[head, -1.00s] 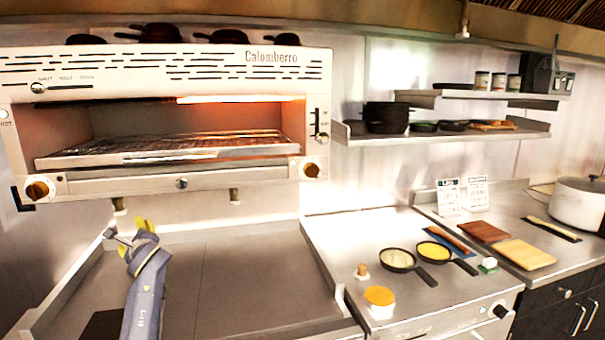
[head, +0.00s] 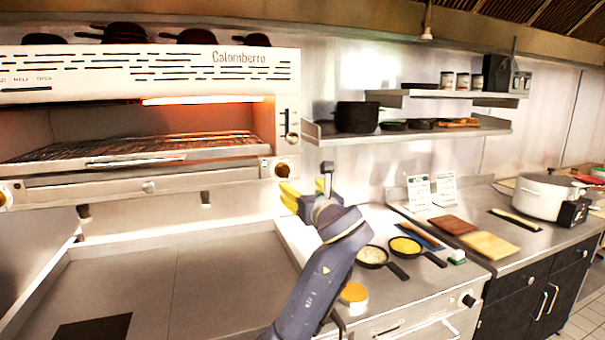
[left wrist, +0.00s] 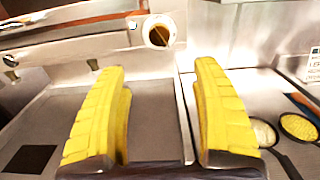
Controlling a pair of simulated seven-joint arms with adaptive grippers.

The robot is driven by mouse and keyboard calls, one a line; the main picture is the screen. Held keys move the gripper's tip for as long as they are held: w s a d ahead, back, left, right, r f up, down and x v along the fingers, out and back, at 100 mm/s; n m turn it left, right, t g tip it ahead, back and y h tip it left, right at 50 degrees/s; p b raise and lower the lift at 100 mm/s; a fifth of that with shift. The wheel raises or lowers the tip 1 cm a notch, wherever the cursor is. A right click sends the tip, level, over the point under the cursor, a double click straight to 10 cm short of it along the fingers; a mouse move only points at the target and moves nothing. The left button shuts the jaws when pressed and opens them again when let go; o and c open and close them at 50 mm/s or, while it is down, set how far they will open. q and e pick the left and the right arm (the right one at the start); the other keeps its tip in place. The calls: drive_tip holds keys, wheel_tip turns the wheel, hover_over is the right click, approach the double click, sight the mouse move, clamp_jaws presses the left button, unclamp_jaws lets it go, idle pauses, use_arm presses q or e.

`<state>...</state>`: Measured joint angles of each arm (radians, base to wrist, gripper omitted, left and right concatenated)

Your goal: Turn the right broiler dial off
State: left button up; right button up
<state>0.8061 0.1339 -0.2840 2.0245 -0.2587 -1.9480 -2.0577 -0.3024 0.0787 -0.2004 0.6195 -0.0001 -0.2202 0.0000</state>
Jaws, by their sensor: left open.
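The broiler (head: 150,125) hangs on the wall at the upper left of the head view, with an orange glow inside. Its right dial (head: 283,170) sits at the lower right corner of its front. In the left wrist view the right dial (left wrist: 159,32) shows as a brown knob on a pale round plate, ahead of and between the fingers. My left gripper (head: 289,195) is just below the right dial in the head view. Its yellow fingers (left wrist: 162,115) are spread and empty, apart from the dial. My right gripper is not in view.
A left dial (head: 4,196) is at the broiler's other end. Below is a bare steel counter (head: 130,270). Two small pans (head: 372,257) (head: 406,246) and an orange-lidded jar (head: 354,294) stand at right. A shelf (head: 420,133) is on the wall.

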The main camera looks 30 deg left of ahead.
sight(285, 174)
use_arm(q)
drive_tip(key=x, duration=1.7)
drive_tip(key=shift+a, duration=0.1)
drive_tip(key=c, duration=1.4)
